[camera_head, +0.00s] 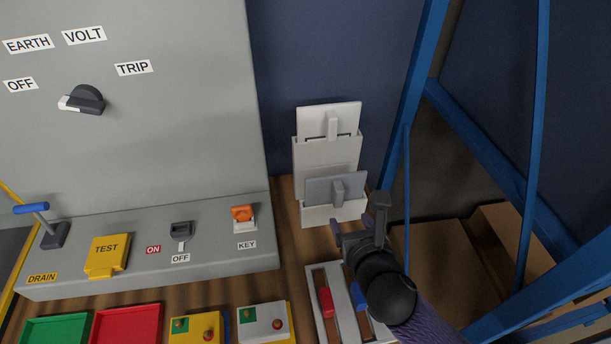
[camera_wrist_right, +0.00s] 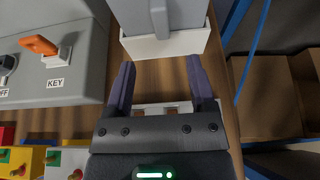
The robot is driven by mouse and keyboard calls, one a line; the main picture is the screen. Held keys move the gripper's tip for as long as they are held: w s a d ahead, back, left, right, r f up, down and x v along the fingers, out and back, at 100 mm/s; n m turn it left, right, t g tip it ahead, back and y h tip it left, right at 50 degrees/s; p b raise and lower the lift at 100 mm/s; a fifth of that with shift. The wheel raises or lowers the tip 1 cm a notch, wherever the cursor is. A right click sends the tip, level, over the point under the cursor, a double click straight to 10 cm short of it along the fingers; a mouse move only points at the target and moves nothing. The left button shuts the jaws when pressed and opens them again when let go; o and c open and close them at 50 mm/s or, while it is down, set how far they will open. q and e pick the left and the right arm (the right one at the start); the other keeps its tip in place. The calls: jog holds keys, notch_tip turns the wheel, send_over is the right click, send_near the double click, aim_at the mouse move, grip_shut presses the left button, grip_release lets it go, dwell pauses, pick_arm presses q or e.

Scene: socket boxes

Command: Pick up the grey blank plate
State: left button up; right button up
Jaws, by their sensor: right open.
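The grey blank plate (camera_head: 320,190) has a small grey knob and stands upright in the lower pocket of a white holder (camera_head: 318,216). In the right wrist view the grey plate (camera_wrist_right: 190,14) shows at the top, with its knob at the centre and the white holder (camera_wrist_right: 138,47) around its base. My right gripper (camera_head: 352,223) is open and empty, in front of the plate and apart from it. In the right wrist view the fingers of my right gripper (camera_wrist_right: 160,70) point towards the holder, with the knob roughly in line between them. My left gripper is not in view.
A white plate (camera_head: 345,113) stands in the upper pocket. A frame with red and blue handles (camera_head: 326,300) lies below the right gripper. The grey control panel (camera_head: 150,235) is on the left, and blue posts (camera_head: 407,110) rise on the right.

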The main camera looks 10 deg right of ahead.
aim_at(339, 201)
jog(key=b+x, duration=0.4)
jog(key=x, duration=0.4)
jog(key=shift+w+f, duration=0.3)
jog(key=shift+f, duration=0.05)
jog(key=shift+w, duration=0.25)
jog(key=shift+r, duration=0.1)
grip_shut()
